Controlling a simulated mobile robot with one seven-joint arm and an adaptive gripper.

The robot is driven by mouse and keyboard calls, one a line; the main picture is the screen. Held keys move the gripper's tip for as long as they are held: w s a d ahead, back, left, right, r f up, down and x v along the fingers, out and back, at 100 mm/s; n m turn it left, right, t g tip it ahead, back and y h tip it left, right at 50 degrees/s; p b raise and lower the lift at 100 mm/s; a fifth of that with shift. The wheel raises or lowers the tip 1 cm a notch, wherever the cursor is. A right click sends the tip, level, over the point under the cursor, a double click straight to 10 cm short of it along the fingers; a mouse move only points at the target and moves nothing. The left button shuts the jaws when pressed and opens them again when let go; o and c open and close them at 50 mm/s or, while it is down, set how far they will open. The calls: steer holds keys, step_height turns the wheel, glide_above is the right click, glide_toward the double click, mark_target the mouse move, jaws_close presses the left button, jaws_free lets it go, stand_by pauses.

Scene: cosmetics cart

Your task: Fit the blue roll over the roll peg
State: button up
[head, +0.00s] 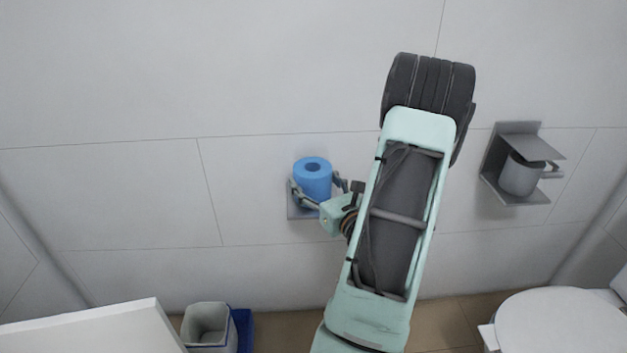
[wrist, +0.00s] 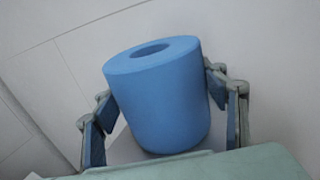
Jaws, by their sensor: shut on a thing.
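The blue roll (head: 312,185) is upright in front of the wall, with its open hole facing up. My gripper (head: 315,181) is shut on the blue roll, one finger on each side of it. In the wrist view the roll (wrist: 160,100) fills the middle between the two fingers, its top slightly tilted in the picture. A grey wall plate (head: 294,212) shows behind and below the roll. The roll peg itself is hidden by the roll and gripper, and no peg tip shows in the dark hole. I cannot tell whether the roll is around it.
A grey holder (head: 518,133) with a grey roll (head: 520,175) is on the wall at right. A toilet (head: 560,320) stands lower right. A bin (head: 208,325) and a white surface (head: 95,330) are lower left. The wall above the blue roll is clear.

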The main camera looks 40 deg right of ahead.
steer(key=o, duration=1.3)
steer(key=shift+c, duration=0.2)
steer(key=v, duration=1.2)
steer(key=shift+s, duration=0.1)
